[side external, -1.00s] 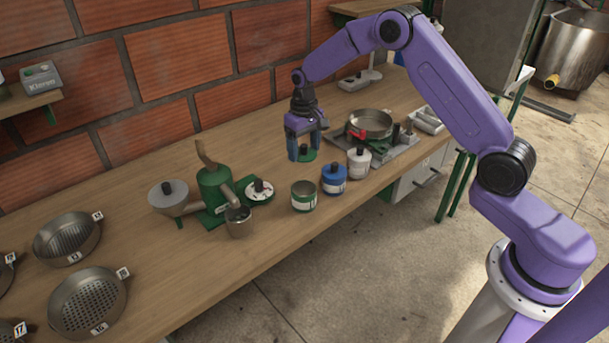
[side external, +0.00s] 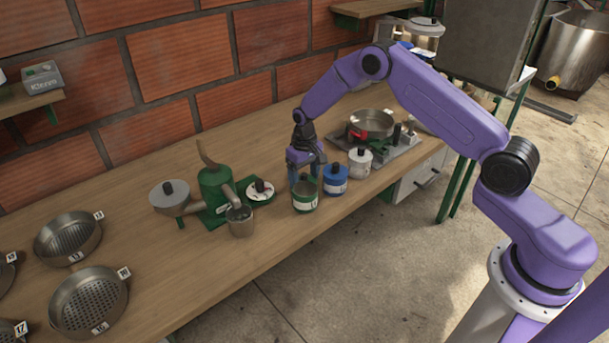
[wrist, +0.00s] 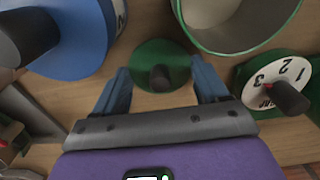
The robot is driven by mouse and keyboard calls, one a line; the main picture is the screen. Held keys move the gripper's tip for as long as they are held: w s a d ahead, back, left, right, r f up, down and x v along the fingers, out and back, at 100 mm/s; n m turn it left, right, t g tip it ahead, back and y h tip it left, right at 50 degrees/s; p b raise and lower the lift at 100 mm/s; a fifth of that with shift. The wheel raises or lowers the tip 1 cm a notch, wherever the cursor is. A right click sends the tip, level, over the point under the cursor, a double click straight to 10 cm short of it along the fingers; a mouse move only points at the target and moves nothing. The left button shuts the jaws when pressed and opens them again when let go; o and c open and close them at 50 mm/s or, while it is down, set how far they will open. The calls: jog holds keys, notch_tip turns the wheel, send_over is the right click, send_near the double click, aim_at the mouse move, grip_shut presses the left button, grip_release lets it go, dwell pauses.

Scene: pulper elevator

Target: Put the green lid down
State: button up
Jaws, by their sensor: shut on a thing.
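The green lid (wrist: 160,58), round with a dark knob, sits between the two blue fingers of my gripper (wrist: 160,72) in the wrist view. My gripper is shut on it. In the side view my gripper (side external: 304,172) is low over the table, just behind the open green-banded pot (side external: 305,202). The lid is mostly hidden there by the fingers and pot. I cannot tell whether the lid touches the wood. The pot's open rim also shows in the wrist view (wrist: 235,45), close beside the lid.
A blue lidded pot (side external: 335,183) and a white lidded pot (side external: 360,166) stand to the right. A green pulper (side external: 215,190) and a numbered white dial (side external: 260,190) are to the left. A steel pan (side external: 370,122) is behind. Bare table (side external: 225,150) lies behind the pulper.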

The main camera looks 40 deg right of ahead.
aim_at(304, 174)
jog(key=shift+f, duration=0.15)
jog(key=o, duration=1)
notch_tip(304, 174, up, 12)
jog(key=shift+r, duration=0.25)
